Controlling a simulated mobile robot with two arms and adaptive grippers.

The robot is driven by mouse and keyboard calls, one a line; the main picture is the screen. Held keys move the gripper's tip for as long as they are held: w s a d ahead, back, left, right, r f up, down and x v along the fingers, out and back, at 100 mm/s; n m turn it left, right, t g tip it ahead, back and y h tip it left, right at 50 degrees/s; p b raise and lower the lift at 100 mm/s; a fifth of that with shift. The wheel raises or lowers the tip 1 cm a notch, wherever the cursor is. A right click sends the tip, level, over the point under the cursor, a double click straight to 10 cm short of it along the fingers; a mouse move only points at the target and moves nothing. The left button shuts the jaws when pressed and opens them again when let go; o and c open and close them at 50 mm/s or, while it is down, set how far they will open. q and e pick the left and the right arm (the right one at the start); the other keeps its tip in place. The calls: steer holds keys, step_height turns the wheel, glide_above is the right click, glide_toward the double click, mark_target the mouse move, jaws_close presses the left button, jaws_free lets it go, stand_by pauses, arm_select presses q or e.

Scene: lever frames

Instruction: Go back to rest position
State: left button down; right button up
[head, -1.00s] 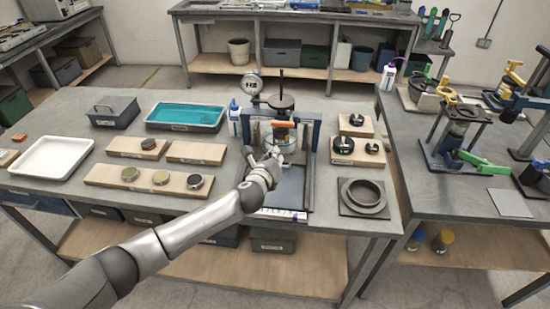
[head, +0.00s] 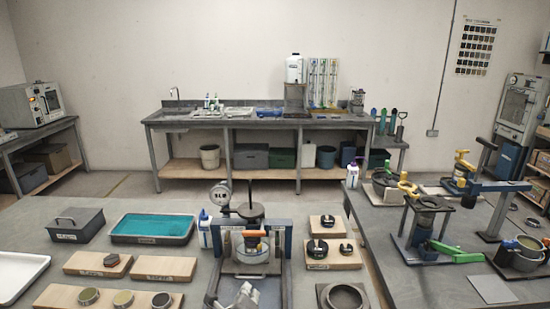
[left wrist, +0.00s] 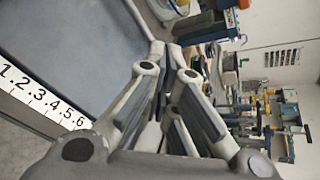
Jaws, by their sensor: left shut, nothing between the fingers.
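My left gripper (head: 245,293) shows at the bottom edge of the head view, in front of the lever frame. Its fingers are shut and empty; in the left wrist view the closed fingers (left wrist: 168,85) sit in the middle. The lever frame has blue uprights (head: 287,240), an orange handle (head: 252,233) and a round gauge (head: 221,194). The gripper is apart from the orange handle, nearer to me. Most of my left arm is below the picture. My right gripper is not in view.
Wooden blocks with discs (head: 88,297) lie left of the frame, and a block with black knobs (head: 330,253) lies right. A teal tray (head: 153,228) stands behind. A numbered scale strip (left wrist: 42,98) runs left of the fingers. The right bench holds several tools.

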arm_select(q)
steer(key=s+a+f+n+g, duration=0.2)
steer(key=s+a+n+g, duration=0.15)
steer(key=s+n, duration=0.7)
steer(key=s+a+f+n+g+y, duration=0.1)
steer(key=s+a+n+g, duration=0.35)
steer(key=s, duration=1.05)
steer(key=s+a+f+n+g, duration=0.2)
steer(key=s+a+n, duration=0.3)
steer(key=s+n, duration=0.6)
steer(key=s+f+m+g+b, duration=0.1)
steer(key=s+f, duration=0.1)
steer(key=f, duration=1.3)
steer(key=s+f+b, duration=0.2)
steer(key=f, duration=1.3)
steer(key=s+a+f+g+b, duration=0.1)
steer(key=s+a+f, duration=0.1)
steer(key=s+f, duration=1.3)
step_height(320, 180, down, 2)
steer(key=shift+s+a+f+m+y+b, duration=0.1)
steer(key=shift+s+a+m+y+b, duration=0.2)
steer(key=shift+s+b, duration=0.1)
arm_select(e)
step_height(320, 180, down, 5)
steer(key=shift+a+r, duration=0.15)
